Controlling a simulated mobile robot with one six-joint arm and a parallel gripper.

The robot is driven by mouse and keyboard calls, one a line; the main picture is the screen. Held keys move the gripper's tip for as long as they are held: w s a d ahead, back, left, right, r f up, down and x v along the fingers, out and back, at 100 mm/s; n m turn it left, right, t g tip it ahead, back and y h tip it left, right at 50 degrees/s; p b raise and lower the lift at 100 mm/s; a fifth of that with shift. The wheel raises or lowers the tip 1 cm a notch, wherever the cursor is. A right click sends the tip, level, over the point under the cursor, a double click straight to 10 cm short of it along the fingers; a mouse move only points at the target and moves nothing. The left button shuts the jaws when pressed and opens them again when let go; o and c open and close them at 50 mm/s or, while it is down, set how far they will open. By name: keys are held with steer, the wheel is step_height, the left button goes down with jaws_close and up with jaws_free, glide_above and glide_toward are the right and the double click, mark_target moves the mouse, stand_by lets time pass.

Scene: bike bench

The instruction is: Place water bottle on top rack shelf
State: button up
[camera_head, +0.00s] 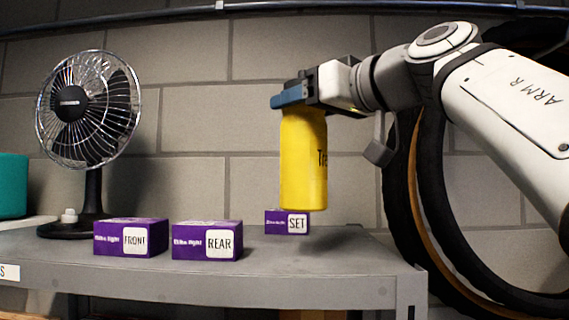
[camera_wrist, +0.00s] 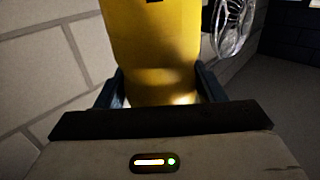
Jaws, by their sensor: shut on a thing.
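The yellow water bottle (camera_head: 303,165) hangs upright from my gripper (camera_head: 290,98) in the head view. My gripper is shut around the bottle's upper part, and its blue fingers hide the top. The bottle's base is a little above the grey top rack shelf (camera_head: 330,285), near its right end, in front of the purple SET box. A shadow lies on the shelf to the bottle's right. In the wrist view the yellow bottle (camera_wrist: 155,50) stands between the two dark blue fingers of my gripper (camera_wrist: 160,90).
Purple boxes marked FRONT (camera_head: 128,238), REAR (camera_head: 207,241) and SET (camera_head: 287,222) stand on the shelf. A black fan (camera_head: 88,110) stands at the left, with a teal object (camera_head: 12,185) beside it. A tyre (camera_head: 415,215) hangs at the right.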

mark_target(306, 150)
steer(key=shift+f, duration=3.3)
steer(key=o, duration=1.4)
steer(key=shift+f, duration=0.15)
steer(key=shift+c, duration=0.2)
